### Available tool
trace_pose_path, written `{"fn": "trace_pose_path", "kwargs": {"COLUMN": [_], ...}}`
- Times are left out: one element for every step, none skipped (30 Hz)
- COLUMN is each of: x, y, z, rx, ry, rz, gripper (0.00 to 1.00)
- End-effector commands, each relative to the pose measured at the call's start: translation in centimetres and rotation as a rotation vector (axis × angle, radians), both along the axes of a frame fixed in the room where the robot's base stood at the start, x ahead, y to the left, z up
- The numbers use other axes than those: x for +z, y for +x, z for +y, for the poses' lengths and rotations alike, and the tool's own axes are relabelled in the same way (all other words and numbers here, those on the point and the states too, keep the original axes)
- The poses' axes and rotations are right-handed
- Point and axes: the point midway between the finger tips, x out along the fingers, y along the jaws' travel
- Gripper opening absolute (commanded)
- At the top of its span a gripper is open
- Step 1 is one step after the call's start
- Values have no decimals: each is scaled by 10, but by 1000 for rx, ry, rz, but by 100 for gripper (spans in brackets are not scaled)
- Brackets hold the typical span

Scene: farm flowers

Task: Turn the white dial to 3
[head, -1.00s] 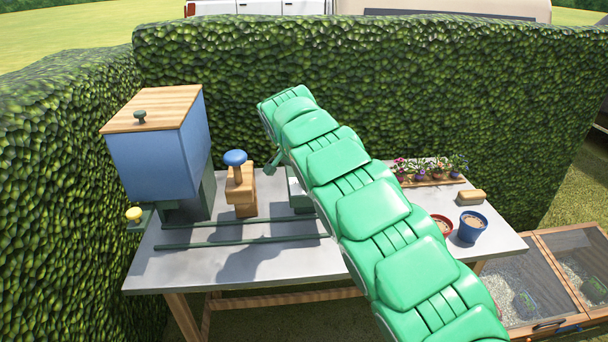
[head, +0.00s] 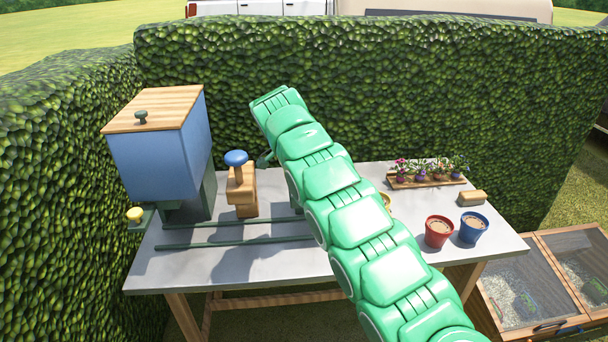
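The white dial does not show in the head view; my green arm crosses the middle of the picture and covers part of the table (head: 230,265). My gripper is not visible, as the arm's far end is turned away from the camera near the hedge. A small dark green piece (head: 265,160) sticks out left of the arm; I cannot tell what it belongs to.
Red pot (head: 438,232), blue pot (head: 472,228) and flower tray (head: 428,181) stand right. A hedge (head: 380,90) closes the back.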

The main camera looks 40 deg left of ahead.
Motion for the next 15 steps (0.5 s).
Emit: {"fn": "trace_pose_path", "kwargs": {"x": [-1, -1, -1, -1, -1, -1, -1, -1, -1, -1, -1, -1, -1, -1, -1], "y": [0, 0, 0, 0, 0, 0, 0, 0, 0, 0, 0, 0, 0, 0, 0], "z": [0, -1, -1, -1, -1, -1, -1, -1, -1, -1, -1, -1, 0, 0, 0], "rx": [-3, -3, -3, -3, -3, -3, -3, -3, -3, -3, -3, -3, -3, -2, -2], "ry": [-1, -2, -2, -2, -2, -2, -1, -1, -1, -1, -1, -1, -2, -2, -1], "rz": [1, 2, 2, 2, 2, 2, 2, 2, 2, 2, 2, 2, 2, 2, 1], "gripper": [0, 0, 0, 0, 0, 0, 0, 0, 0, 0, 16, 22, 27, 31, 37]}}
